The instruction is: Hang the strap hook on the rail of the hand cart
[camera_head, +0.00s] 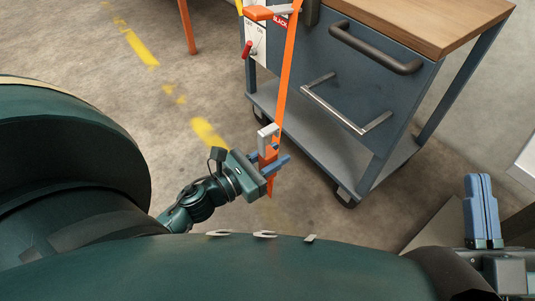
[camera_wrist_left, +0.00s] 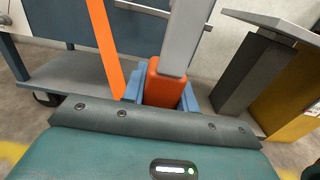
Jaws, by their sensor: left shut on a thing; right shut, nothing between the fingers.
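The strap hook, a grey metal hook (camera_head: 264,138) on an orange body (camera_head: 268,158), is held in my left gripper (camera_head: 275,166), whose blue fingers are shut around the orange body. The left wrist view shows the grey hook (camera_wrist_left: 185,35) rising from the orange body (camera_wrist_left: 165,86) between the fingers. An orange strap (camera_head: 287,75) runs upward from near it. The blue-grey hand cart (camera_head: 300,65) has a dark handle (camera_head: 375,48) and a lower silver rail (camera_head: 345,108). The hook is apart from both, left of and below the rail. My right gripper (camera_head: 482,212) is shut and empty at far right.
A panel with a red lever (camera_head: 247,49) and a SLACK label (camera_head: 280,20) stands at the cart's left. The cart has a wooden top (camera_head: 435,20) and a lower shelf (camera_head: 300,125). Open concrete floor (camera_head: 100,60) with yellow marks lies left. A grey and yellow structure (camera_wrist_left: 285,85) shows right.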

